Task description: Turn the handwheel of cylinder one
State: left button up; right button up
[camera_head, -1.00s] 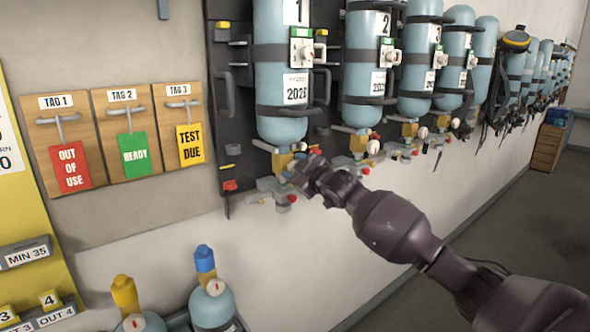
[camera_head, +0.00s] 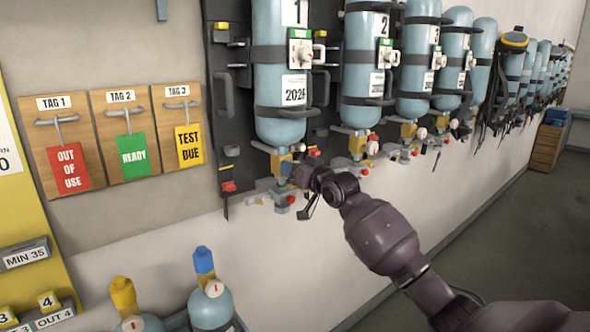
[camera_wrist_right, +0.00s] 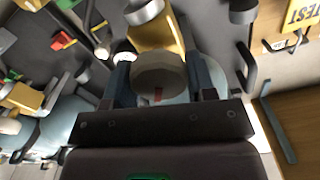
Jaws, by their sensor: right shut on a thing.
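Cylinder one (camera_head: 281,120) is a pale blue bottle marked 1, hanging upside down on the wall rack, with a brass valve (camera_head: 281,160) at its lower end. My right gripper (camera_head: 297,173) is at this valve, on its right side. In the right wrist view, a round grey handwheel (camera_wrist_right: 158,75) with a small red mark sits between the two fingers of my right gripper (camera_wrist_right: 162,82), which is shut on it. In the head view, the gripper hides the handwheel. My left gripper is in neither view.
Cylinder two (camera_head: 362,105) and several more hang to the right along the wall. A grey handle (camera_head: 222,95) juts out left of cylinder one. A board with three tags (camera_head: 123,140) is at the left. Two small cylinders (camera_head: 211,305) stand below. Floor at the right is clear.

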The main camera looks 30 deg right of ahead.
jog(key=m, duration=0.6)
jog(key=shift+f, duration=0.15)
jog(key=m, duration=0.6)
jog(key=shift+d+m, duration=0.1)
jog(key=shift+m, duration=0.3)
jog(key=m, duration=0.6)
jog(key=shift+f, duration=0.2)
jog(key=m, duration=0.6)
jog(key=shift+m, duration=0.4)
jog(key=o, duration=0.9)
